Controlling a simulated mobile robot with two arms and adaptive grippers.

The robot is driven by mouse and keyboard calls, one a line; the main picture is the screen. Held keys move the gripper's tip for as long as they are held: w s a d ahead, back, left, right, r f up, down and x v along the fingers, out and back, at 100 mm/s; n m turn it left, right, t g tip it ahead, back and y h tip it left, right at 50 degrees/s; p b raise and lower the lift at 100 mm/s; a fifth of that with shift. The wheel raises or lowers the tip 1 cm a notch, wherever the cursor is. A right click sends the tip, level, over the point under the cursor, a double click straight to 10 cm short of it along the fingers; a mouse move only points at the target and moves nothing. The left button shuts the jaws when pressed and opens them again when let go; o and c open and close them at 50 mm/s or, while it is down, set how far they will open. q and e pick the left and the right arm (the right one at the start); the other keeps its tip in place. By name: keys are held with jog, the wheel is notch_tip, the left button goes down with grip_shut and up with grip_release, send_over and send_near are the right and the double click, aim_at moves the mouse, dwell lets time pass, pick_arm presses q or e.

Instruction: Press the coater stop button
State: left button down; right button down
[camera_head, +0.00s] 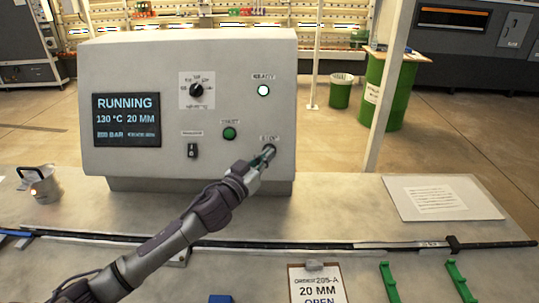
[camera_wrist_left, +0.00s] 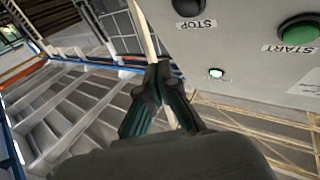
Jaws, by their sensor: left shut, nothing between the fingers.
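The grey control box (camera_head: 150,65) stands on the bench. Its screen (camera_head: 127,119) reads RUNNING, 130 °C, 20 MM. The dark stop button (camera_wrist_left: 188,7), labelled STOP, is at the top of the left wrist view; in the head view my gripper covers it. The green START button (camera_head: 229,133) also shows in the left wrist view (camera_wrist_left: 300,28). My left gripper (camera_head: 266,153) is at the lower right of the box's face, by the stop label. Its fingertips (camera_wrist_left: 160,74) are together and empty, apart from the button in the wrist picture; contact cannot be told.
A lit white-green lamp (camera_head: 263,90) is above the stop button. A dial (camera_head: 196,90) and a switch (camera_head: 192,150) are on the box. A metal cup (camera_head: 43,187) stands left, a paper sheet (camera_head: 435,197) lies right, and a clipboard (camera_head: 317,285) lies in front.

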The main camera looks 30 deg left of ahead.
pick_arm(q)
jog(key=shift+w+a+f+b, duration=0.35)
jog(key=shift+w+a+f, duration=0.1)
jog(key=shift+w, duration=0.35)
jog(key=shift+w+a+f+b, duration=0.3)
jog(key=shift+w+f+b, duration=0.1)
jog(key=shift+w, duration=0.35)
jog(key=shift+w+a+f+b, duration=0.35)
jog(key=shift+w+a+f, duration=0.1)
jog(key=shift+w, duration=0.35)
jog(key=shift+w+a+f, duration=0.1)
jog(key=shift+w+f, duration=0.05)
jog(key=shift+w, duration=0.2)
jog(key=shift+w+a+f+b, duration=0.25)
jog(key=shift+w+f+b, duration=0.05)
jog(key=shift+w, duration=0.1)
dwell(0.5)
dwell(0.3)
jog(key=shift+s+d+r+p, duration=0.2)
jog(key=shift+s+r+p, duration=0.05)
jog(key=shift+s+p, duration=0.15)
jog(key=shift+s+d+r+p, duration=0.2)
jog(key=shift+s+p, duration=0.05)
jog(key=shift+s, duration=0.1)
